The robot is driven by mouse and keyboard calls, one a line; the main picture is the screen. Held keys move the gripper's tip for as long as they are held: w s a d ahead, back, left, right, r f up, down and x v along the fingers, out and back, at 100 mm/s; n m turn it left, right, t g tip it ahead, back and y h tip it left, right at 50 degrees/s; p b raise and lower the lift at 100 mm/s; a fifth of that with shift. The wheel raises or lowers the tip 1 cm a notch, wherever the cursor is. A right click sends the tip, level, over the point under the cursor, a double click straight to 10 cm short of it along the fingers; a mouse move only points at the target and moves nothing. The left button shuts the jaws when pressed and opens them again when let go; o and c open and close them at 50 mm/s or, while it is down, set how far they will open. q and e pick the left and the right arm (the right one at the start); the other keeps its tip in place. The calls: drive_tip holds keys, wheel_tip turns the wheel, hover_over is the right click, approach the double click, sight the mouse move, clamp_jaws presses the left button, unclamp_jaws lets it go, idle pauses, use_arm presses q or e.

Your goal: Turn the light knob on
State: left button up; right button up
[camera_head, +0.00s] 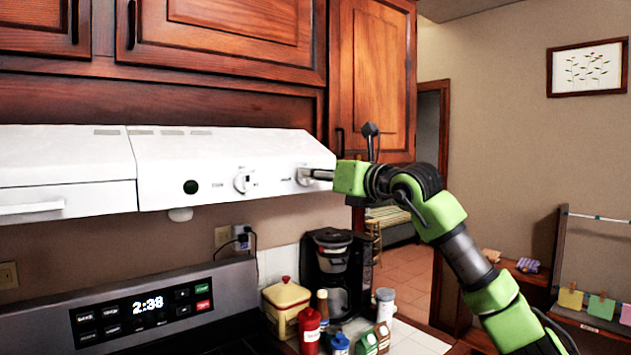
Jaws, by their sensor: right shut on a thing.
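The white range hood (215,165) runs under the dark wood cabinets at the upper left. Its front carries a dark round button (190,187), a white knob (242,183) and, farther right, another white knob (303,176). Which of them is the light knob I cannot read from the small labels. My right gripper (312,174) reaches in from the right and is shut on the rightmost knob, whose right part its fingers hide. My left gripper is not in view.
Below the hood, a coffee maker (335,270), a yellow canister (286,305) and several bottles stand on the counter beside the stove panel (145,305). A cabinet door (372,80) hangs above my right gripper. Open air lies between hood and counter.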

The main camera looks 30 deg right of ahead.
drive_tip(key=m+b, duration=0.1)
drive_tip(key=m, duration=0.2)
drive_tip(key=m+b, duration=0.1)
drive_tip(key=m, duration=0.2)
drive_tip(key=m+b, duration=0.1)
drive_tip(key=m, duration=0.2)
drive_tip(key=shift+d+f+m+b, duration=0.25)
drive_tip(key=shift+d+m+b, duration=0.15)
idle(0.4)
drive_tip(key=o, duration=1.1)
drive_tip(key=s+d, duration=0.1)
drive_tip(key=s, duration=1.1)
